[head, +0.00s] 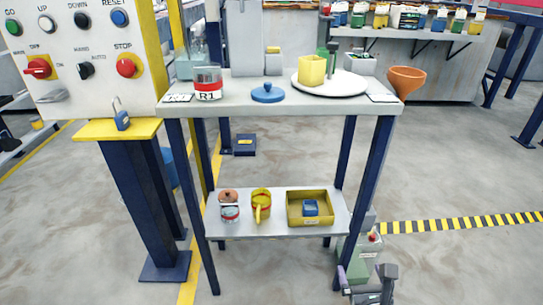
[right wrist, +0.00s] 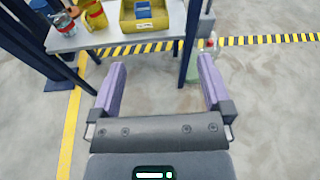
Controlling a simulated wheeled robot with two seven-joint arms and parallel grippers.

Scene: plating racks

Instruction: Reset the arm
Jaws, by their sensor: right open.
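My right gripper (head: 365,278) is low at the bottom right of the head view, in front of the bench's right leg. In the right wrist view its two purple fingers (right wrist: 160,85) are wide apart, with only bare floor between them. It touches nothing that I can see. My left gripper is not in the head view. The bench (head: 230,108) stands ahead, with a jar labelled R1 (head: 208,84), a blue lid (head: 268,93) and a yellow block (head: 312,71) on a white round plate (head: 345,85).
A control panel (head: 85,50) on a blue post stands left. An orange funnel (head: 407,80) is at the bench's right end.

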